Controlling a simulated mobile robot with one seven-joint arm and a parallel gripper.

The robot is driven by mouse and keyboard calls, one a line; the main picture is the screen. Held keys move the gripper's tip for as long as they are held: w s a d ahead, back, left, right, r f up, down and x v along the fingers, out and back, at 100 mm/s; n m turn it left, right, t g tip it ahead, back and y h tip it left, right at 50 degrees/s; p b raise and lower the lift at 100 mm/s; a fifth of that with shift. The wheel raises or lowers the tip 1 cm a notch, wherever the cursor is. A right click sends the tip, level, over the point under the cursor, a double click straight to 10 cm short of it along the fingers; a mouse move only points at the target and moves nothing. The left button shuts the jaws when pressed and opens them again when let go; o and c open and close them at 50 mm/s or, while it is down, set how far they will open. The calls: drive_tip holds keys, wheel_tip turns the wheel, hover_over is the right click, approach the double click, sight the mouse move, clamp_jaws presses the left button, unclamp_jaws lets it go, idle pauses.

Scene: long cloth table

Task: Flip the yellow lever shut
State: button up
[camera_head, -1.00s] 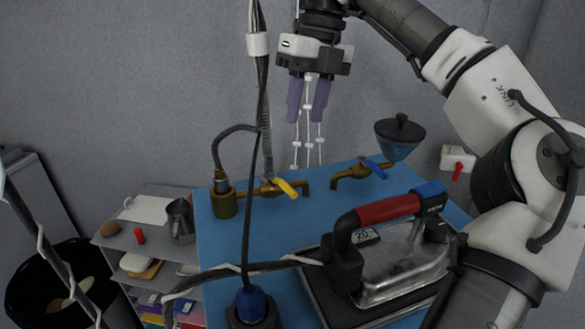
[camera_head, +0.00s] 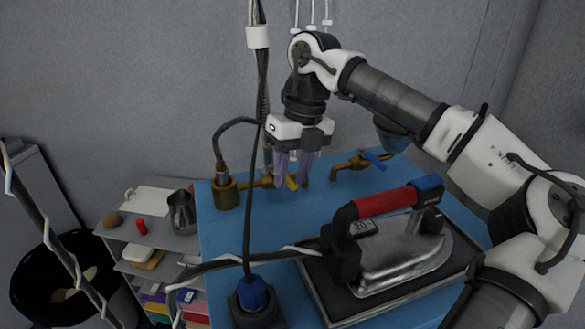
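The yellow lever (camera_head: 291,184) sits on a brass valve (camera_head: 258,182) at the back left of the blue table (camera_head: 265,225). Only part of the lever shows, as my gripper covers some of it. My gripper (camera_head: 292,183) points down with its two purple fingers right at the lever. A gap shows between the fingers, and the lever appears between or just behind them. I cannot tell whether they touch it.
A second brass valve with a blue lever (camera_head: 374,160) stands to the right. An iron with a red handle (camera_head: 385,203) rests on a dark plate in front. A hose and cables (camera_head: 247,215) run close on the left. A grey shelf (camera_head: 150,230) is at the left.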

clamp_jaws()
idle(0.3)
drive_tip(key=shift+s+a+f+m+b, duration=0.1)
drive_tip(key=shift+s+a+m+b, duration=0.25)
drive_tip(key=shift+m+b, duration=0.45)
drive_tip(key=shift+a+m+t, duration=0.3)
drive_tip(key=shift+a+m, duration=0.15)
drive_tip(key=shift+m, duration=0.15)
unclamp_jaws()
drive_tip(key=shift+r, duration=0.25)
